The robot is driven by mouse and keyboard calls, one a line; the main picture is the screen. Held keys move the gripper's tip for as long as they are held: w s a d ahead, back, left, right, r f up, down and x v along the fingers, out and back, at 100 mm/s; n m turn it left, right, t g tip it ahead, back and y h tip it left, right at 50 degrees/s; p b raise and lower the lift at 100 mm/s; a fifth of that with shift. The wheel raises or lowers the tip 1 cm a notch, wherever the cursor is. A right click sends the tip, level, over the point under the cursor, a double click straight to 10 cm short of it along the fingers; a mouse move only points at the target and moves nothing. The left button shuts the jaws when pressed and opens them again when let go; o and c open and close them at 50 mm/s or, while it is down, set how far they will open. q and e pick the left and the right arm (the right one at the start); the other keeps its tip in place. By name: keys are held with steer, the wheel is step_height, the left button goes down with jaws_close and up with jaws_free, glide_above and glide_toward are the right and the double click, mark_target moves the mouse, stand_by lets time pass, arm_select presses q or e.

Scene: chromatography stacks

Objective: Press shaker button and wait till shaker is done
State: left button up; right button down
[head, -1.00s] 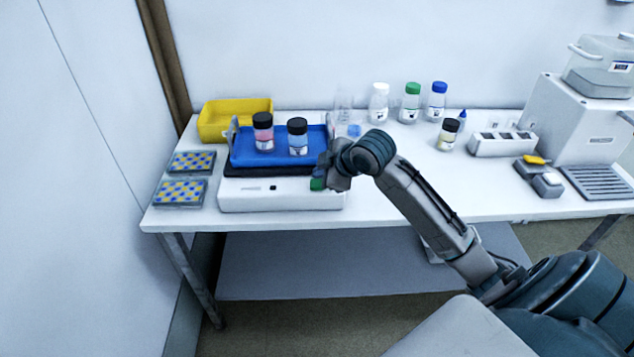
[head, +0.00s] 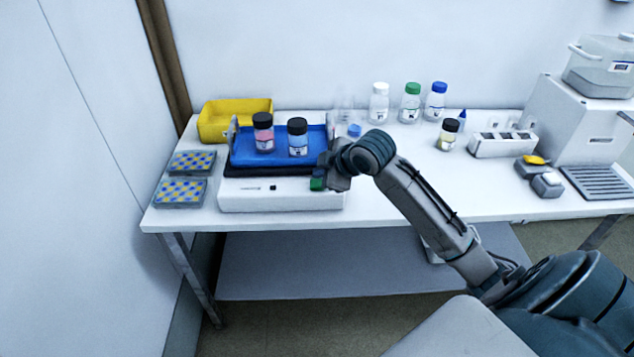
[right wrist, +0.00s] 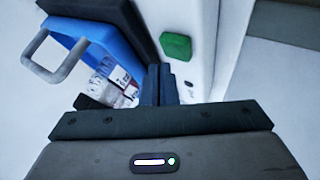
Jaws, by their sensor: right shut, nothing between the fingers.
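The shaker is a white box (head: 255,200) at the left front of the table, with a blue tray (head: 240,158) on top. Two black-capped bottles, one with pink liquid (head: 263,140) and one with pale blue liquid (head: 298,142), stand in the tray. The green button (head: 317,184) is on the shaker's front right; in the right wrist view the whole button (right wrist: 175,47) shows. My right gripper (right wrist: 166,84) is shut and empty, just beside the button with a visible gap in the wrist view. In the head view it is at the shaker's right end. My left gripper is out of view.
A yellow bin (head: 212,124) stands behind the shaker, and two dotted racks (head: 180,193) lie left of it. Several bottles (head: 410,104) stand at the back. A white machine (head: 572,125) is at the right. The table front right of the shaker is clear.

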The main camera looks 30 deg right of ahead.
steer(key=shift+f, duration=0.2)
steer(key=shift+f, duration=0.2)
steer(key=shift+f, duration=0.55)
stand_by(0.9)
steer(key=shift+r, duration=0.1)
steer(key=shift+r+p, duration=0.85)
steer(key=shift+p, duration=0.4)
